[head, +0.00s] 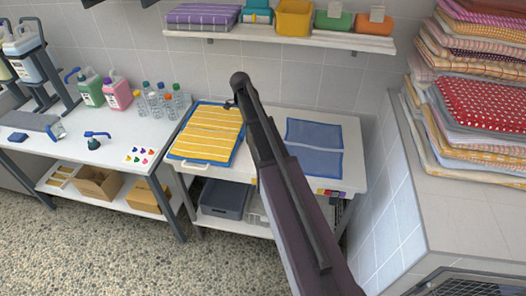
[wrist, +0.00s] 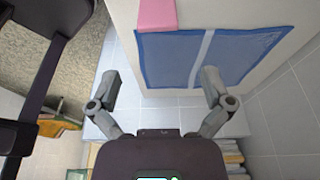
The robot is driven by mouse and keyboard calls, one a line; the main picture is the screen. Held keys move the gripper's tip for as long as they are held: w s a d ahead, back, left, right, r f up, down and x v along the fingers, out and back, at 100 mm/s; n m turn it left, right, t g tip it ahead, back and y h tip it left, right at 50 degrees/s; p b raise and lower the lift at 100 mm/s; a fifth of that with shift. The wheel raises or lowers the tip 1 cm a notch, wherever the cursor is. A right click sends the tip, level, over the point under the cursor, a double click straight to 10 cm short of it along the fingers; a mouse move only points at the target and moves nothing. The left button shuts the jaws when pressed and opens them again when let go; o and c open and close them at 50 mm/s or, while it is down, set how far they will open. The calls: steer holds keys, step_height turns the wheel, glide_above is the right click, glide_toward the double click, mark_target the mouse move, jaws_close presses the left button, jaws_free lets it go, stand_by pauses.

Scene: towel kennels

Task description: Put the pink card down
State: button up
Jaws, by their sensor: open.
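A flat pink piece, which looks like the pink card (wrist: 157,15), lies at the top edge of the wrist view. It is on the white worktop, at the edge of a blue mat with a pale middle strip (wrist: 168,62). My gripper (wrist: 160,88) is open, its two fingers wide apart with nothing between them. The card lies beyond the fingertips, apart from them. In the head view the blue mat (head: 314,134) shows on the white cart, but I cannot make out the card or my gripper there; my arm covers part of the cart.
A yellow striped towel on a blue tray (head: 181,156) lies left on the cart (head: 350,150). Small coloured blocks (head: 330,192) sit at its front edge. Stacked towels (head: 480,100) stand right. A shelf (head: 290,39) hangs above. Bottles (head: 160,98) stand on the left table.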

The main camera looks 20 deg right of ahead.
steer(key=b+x, duration=0.8)
steer(key=shift+f, duration=0.3)
stand_by(0.5)
steer(key=shift+s, duration=0.1)
steer(key=shift+b+x, duration=2.6)
steer(key=shift+b, duration=0.05)
steer(key=shift+s, duration=0.15)
steer(key=c, duration=0.9)
steer(key=shift+r, duration=0.25)
